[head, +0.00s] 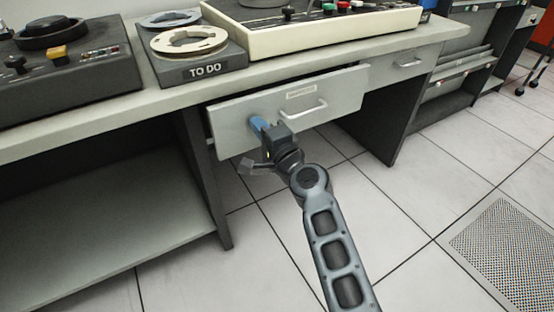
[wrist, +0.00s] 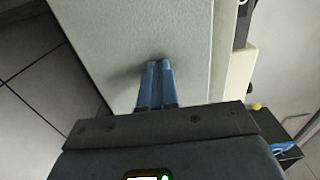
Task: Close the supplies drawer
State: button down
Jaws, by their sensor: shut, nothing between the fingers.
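The supplies drawer (head: 290,100) is a light grey front with a label and a bar handle (head: 304,111), under the desk top. Its front stands out a little from the desk, with a dark gap showing along its top edge. My gripper (head: 257,124) is at the left part of the drawer front, left of the handle. In the wrist view, the blue fingers (wrist: 158,66) are shut together with nothing between them. Their tips point at the pale drawer front (wrist: 150,30) and look to be at or very near its surface; I cannot tell if they touch.
Another drawer (head: 408,63) is at the right. A dark desk leg (head: 208,185) stands left of the drawer. Tiled floor is open in front.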

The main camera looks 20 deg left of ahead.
jog(key=b+x, duration=0.3)
jog(key=x, duration=0.3)
jog(key=shift+f+b, duration=0.2)
jog(key=shift+b, duration=0.15)
jog(key=shift+w+a+r+b, duration=0.15)
jog(key=shift+w+a+b, duration=0.25)
jog(key=shift+a, duration=0.1)
jog(key=shift+r, duration=0.35)
